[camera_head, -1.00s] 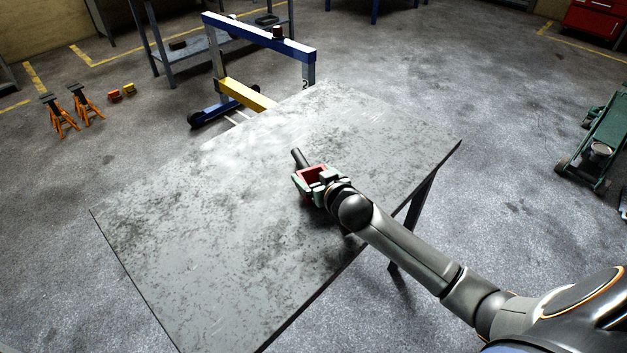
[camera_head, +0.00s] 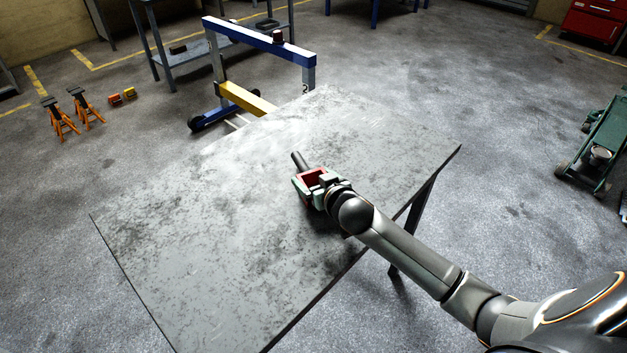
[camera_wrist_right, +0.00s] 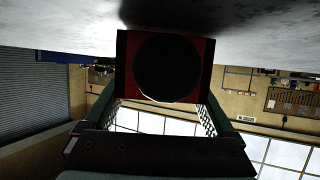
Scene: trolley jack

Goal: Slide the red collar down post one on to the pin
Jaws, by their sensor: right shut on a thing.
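My right gripper (camera_head: 311,184) is shut on the red collar (camera_head: 314,174), low over the table near its middle; I cannot tell whether the collar touches the top. In the right wrist view the collar (camera_wrist_right: 208,72) is a square red block between the fingers, with a large dark round in its face. A short dark cylinder (camera_head: 298,160) shows just beyond the collar. A frame stands past the table, with a left post (camera_head: 214,55), a right post (camera_head: 308,76) marked 2, a blue top beam and a yellow lower beam (camera_head: 246,98). I cannot make out the pin. My left gripper is not in view.
The grey table (camera_head: 200,240) is bare around my gripper. A grey shelf unit (camera_head: 165,55) stands behind the frame. Orange jack stands (camera_head: 60,118) are on the floor at left. A green trolley jack (camera_head: 607,135) and red cabinet (camera_head: 597,22) are at right.

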